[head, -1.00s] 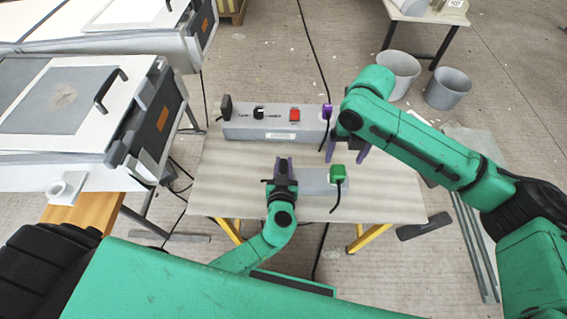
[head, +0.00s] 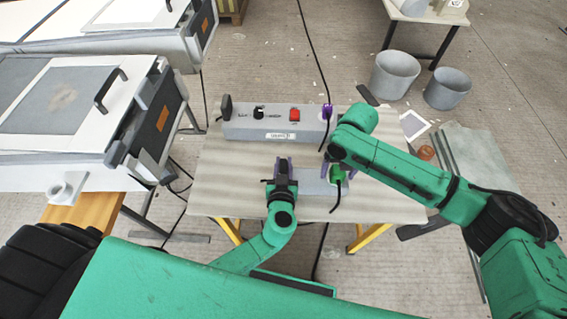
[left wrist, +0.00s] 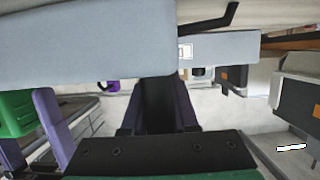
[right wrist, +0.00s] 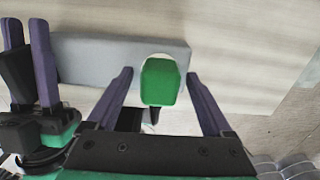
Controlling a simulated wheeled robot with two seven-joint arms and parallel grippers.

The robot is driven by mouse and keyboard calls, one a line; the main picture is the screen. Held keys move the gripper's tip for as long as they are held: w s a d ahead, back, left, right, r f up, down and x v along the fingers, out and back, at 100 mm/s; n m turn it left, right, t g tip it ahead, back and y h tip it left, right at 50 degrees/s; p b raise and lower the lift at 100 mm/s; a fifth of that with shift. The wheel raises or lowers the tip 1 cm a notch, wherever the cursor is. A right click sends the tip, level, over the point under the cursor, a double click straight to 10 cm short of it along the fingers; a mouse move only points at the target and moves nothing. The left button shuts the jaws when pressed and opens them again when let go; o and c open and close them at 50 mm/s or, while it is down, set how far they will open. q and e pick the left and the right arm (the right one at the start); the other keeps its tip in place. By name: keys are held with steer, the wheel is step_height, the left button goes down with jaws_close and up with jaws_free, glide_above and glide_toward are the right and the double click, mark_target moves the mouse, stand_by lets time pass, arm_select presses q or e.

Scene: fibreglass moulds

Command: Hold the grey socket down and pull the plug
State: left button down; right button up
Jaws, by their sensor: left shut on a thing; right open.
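The grey socket (head: 311,184) is a long grey block lying on the table, and it also shows in the right wrist view (right wrist: 100,58). My left gripper (head: 281,166) is shut on its left end. The green plug (head: 337,175) sits at the socket's right part; its black cable hangs toward the table's front edge. My right gripper (head: 339,168) is at the plug. In the right wrist view its open fingers stand on either side of the green plug (right wrist: 160,82), with gaps on both sides. Its arm partly covers the plug in the head view.
A grey control box (head: 262,124) with a red switch (head: 295,115) and a purple plug (head: 327,111) stands behind the socket. The table (head: 225,185) is bare to the left and right front. Grey buckets (head: 396,76) stand on the floor behind.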

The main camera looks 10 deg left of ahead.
stand_by(0.9)
jaws_close()
steer(key=shift+r, duration=2.95)
steer(key=shift+r, duration=2.55)
arm_select(q)
steer(key=c, duration=0.6)
jaws_free()
